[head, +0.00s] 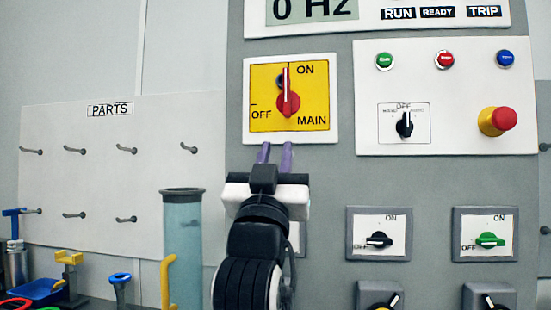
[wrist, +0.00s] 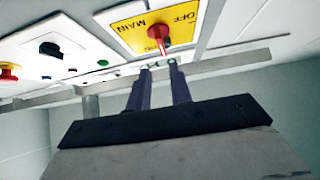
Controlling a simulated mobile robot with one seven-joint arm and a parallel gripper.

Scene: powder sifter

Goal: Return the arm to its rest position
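My gripper (head: 274,154) is in front of the grey control panel, just below the yellow main switch plate (head: 262,118). Its two purple fingers point up and stand apart, with nothing visible between them. In the wrist view my gripper (wrist: 160,68) shows the same two fingers with a gap, below the red main switch handle (wrist: 158,33). The red main switch handle (head: 288,98) is upright, pointing toward ON. The fingers look apart from the handle. My arm rises from the bottom of the head view and hides part of the panel.
A pegboard marked PARTS (head: 100,170) with several hooks is at left. A tall clear cylinder (head: 183,240) stands just left of my arm. A red emergency button (head: 502,118) sticks out at right. Smaller switches (head: 378,240) line the lower panel. Coloured tools lie at lower left.

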